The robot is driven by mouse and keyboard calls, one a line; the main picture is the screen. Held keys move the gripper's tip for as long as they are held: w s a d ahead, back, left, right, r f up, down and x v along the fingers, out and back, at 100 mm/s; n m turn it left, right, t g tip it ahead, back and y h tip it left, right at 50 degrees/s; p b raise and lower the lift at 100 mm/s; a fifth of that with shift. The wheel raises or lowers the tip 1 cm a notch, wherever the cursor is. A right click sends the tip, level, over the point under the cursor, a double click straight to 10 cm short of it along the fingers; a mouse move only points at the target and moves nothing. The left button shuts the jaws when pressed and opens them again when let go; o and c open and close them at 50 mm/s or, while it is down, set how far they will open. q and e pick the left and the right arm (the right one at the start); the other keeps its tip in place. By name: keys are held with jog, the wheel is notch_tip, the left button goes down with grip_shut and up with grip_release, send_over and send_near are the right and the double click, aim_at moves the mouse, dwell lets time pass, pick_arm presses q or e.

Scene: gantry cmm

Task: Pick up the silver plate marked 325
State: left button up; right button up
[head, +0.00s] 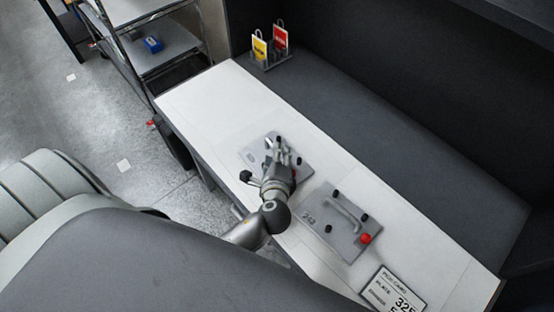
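A silver plate (306,169) lies on the white table top under my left gripper (281,150). It has dark knobs, and the gripper and wrist cover its middle, so its handle and any number are hidden. The gripper's fingers are over the plate; whether they are closed on anything is too small to tell. A second silver plate (322,210) lies to the lower right, with a raised grey handle, black knobs and a red knob. Its mark is small and looks like 242. My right gripper is not in view.
A card (380,293) showing 325 lies at the table's lower right, cut by the picture edge. A small rack (270,60) with yellow and red tags stands at the back. The white table (205,100) is clear at upper left. A shelf cart (160,48) stands beyond.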

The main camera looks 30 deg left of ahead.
pick_arm(q)
jog(key=shift+x, duration=1.35)
grip_shut()
jog(key=shift+s, duration=0.1)
jog(key=shift+r, duration=0.15)
